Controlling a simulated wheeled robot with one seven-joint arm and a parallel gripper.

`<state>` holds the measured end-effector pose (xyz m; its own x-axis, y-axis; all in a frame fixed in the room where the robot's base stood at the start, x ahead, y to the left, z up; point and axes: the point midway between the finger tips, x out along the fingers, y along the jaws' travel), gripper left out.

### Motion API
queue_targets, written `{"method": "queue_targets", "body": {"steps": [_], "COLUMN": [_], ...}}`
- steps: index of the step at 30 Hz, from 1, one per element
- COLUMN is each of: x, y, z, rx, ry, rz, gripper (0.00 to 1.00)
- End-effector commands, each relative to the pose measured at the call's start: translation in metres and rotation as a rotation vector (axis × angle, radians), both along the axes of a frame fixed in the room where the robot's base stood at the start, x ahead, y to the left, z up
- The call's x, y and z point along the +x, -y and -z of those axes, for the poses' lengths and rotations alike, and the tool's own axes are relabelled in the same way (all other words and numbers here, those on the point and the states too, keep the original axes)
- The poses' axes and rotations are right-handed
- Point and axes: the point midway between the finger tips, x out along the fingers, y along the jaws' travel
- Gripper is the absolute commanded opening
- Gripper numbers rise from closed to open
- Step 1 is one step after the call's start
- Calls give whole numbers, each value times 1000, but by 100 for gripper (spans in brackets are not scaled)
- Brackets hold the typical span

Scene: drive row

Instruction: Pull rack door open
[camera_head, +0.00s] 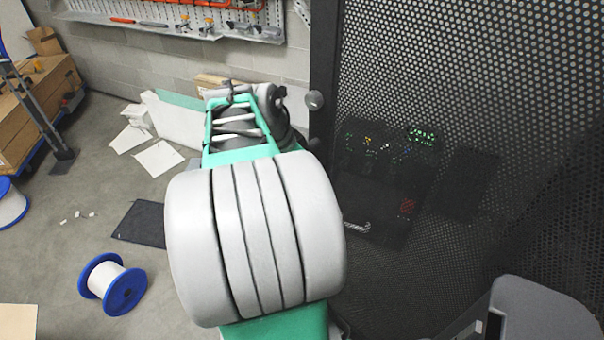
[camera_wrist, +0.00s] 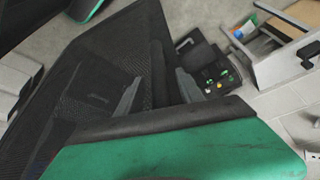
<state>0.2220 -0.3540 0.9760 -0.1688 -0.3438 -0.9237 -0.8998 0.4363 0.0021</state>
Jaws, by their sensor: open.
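The rack door (camera_head: 440,90) is a black perforated panel filling the right of the head view, with a dark frame along its left edge. A round grey knob (camera_head: 315,100) sits on that edge. In the wrist view the black mesh (camera_wrist: 100,60) spans the left and middle. My gripper (camera_wrist: 157,92) is open there, its two grey fingers apart, with the mesh panel's dark edge showing between them. No object is visible in its grip. In the head view my arm hides the fingertips. I cannot tell whether the fingers touch the door.
Small green, yellow and red lights (camera_head: 422,136) show through the mesh. White sheets (camera_head: 158,158), a blue-rimmed spool (camera_head: 112,284) and a dark mat (camera_head: 140,223) lie on the floor at left. Cardboard boxes (camera_head: 38,110) stand further left. A tool shelf (camera_head: 170,25) hangs on the block wall.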

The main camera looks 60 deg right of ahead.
Motion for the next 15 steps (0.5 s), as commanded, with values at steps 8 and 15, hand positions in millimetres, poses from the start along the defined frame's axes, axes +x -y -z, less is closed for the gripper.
{"method": "queue_targets", "body": {"steps": [8,15], "x": [11,13], "y": [-19,-24], "z": [-53,-65], "rx": [-3,-1], "ry": [4,3], "rz": [-4,-2], "gripper": [44,44]}}
